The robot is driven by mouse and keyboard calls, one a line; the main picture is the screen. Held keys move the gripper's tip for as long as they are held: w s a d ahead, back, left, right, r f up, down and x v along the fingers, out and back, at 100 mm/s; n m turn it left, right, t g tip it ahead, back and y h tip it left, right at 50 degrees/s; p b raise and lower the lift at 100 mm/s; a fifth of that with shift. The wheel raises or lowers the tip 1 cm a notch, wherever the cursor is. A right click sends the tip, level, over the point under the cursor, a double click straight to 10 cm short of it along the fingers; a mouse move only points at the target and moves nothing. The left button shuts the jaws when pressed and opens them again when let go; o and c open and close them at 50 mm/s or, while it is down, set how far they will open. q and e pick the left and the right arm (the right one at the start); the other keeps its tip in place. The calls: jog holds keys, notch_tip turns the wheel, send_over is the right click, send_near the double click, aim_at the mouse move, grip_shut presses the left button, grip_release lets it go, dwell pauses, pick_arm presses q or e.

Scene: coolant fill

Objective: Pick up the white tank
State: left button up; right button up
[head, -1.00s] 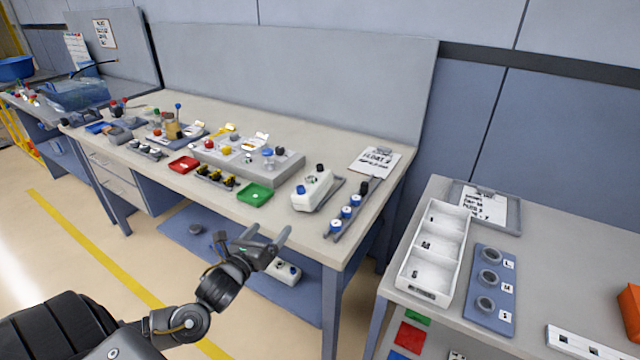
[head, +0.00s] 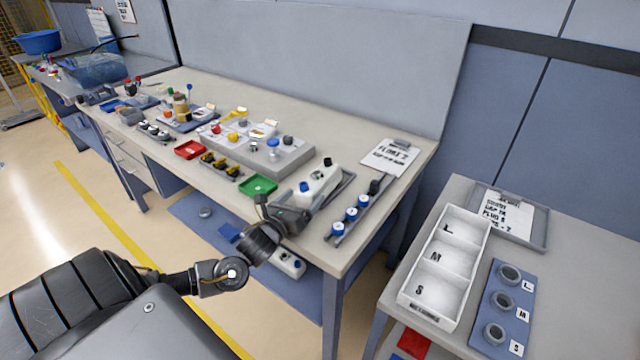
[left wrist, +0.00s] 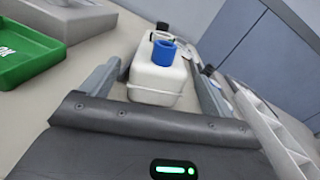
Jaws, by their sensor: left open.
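The white tank (head: 324,178) stands on the workbench near its right front edge, with a blue cap and a black cap on top. It also shows in the left wrist view (left wrist: 157,84), upright, between the two fingers. My left gripper (head: 297,199) is at the near end of the tank and partly hides it in the head view. Its fingers (left wrist: 152,88) are open, one on each side of the tank. I cannot tell whether they touch it. My right gripper is not in view.
A green tray (head: 258,186) lies just left of the tank. A rack with several blue-capped pieces (head: 350,215) lies to its right. A note sheet (head: 390,157) lies behind. Another white container (head: 290,263) sits on the shelf below.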

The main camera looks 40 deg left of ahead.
aim_at(311, 184)
pick_arm(q)
jog(key=shift+w, duration=0.3)
jog(key=shift+r, duration=0.15)
jog(key=w+p, duration=0.1)
jog(key=w, duration=0.1)
jog(key=w+a, duration=0.1)
jog(key=w, duration=0.1)
jog(key=shift+w+r+p, duration=0.15)
jog(key=shift+w+p, duration=0.15)
jog(key=shift+p, duration=0.1)
jog(key=shift+w, duration=0.25)
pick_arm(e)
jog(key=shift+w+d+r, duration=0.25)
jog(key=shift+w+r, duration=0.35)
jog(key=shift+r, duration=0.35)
